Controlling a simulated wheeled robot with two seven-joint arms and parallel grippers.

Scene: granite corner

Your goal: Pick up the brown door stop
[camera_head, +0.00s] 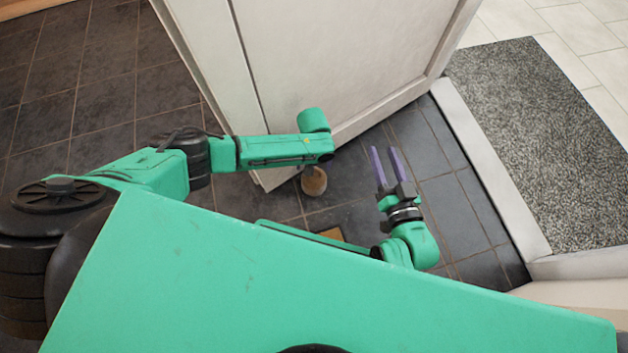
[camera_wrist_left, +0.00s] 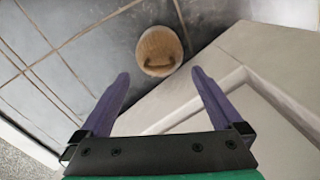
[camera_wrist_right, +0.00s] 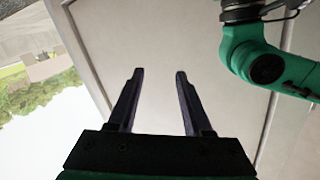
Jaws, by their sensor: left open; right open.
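The brown door stop (camera_head: 316,187) is a small round tan-brown block on the dark tiled floor by the door's lower corner. In the head view my left arm hangs just above it and hides part of it. In the left wrist view the door stop (camera_wrist_left: 152,45) shows a dark curved strip on top and lies just beyond the fingertips. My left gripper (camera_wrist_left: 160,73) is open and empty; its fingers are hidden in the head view. My right gripper (camera_head: 384,152) is open and empty, to the right of the door stop; the right wrist view also shows it (camera_wrist_right: 160,72).
A white door (camera_head: 340,60) stands right behind the door stop. A grey doormat (camera_head: 550,130) lies to the right beyond a pale sill (camera_head: 490,180). A flat tan piece (camera_head: 331,234) shows partly from behind my arm. Dark tiles (camera_head: 100,90) are clear at left.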

